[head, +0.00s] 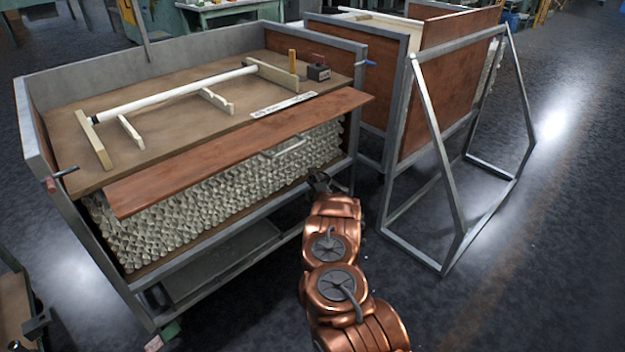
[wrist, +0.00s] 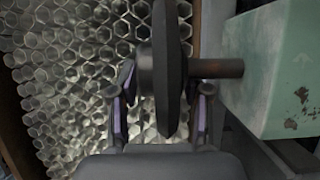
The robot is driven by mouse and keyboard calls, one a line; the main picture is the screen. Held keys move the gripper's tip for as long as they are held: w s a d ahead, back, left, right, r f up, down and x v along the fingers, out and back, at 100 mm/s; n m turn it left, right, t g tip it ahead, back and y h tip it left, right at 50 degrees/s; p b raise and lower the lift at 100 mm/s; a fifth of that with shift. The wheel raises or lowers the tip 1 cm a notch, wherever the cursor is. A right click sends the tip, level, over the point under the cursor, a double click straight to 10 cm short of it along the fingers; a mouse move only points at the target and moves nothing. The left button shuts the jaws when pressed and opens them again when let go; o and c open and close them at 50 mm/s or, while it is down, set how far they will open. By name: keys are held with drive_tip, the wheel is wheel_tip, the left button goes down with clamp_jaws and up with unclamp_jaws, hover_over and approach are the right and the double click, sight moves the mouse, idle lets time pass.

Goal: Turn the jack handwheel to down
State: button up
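The jack handwheel (wrist: 166,60) is dark and shows nearly edge-on in the wrist view. It sits on a rusty shaft (wrist: 222,68) that comes out of a pale green, chipped jack body (wrist: 285,65) at the right. My gripper (wrist: 165,92) is open, with one finger on each side of the wheel's rim and what look like gaps to both. In the head view my gripper (head: 322,183) is low at the right front corner of the near bench. The wheel cannot be made out there; my arm and the bench hide that spot.
The bench (head: 100,187) holds a white tube on a wooden frame (head: 175,92). A drawer-like wooden front with a handle (head: 283,147) overhangs stacked glass tubes (head: 215,200). A grey metal frame (head: 450,190) stands to the right. Open floor (head: 540,260) lies at the right.

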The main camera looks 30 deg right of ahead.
drive_tip(key=shift+o, duration=0.5)
drive_tip(key=shift+f, duration=0.1)
drive_tip(key=shift+s, duration=0.15)
drive_tip(key=shift+v, duration=0.85)
drive_tip(key=v, duration=1)
drive_tip(key=shift+s, duration=0.1)
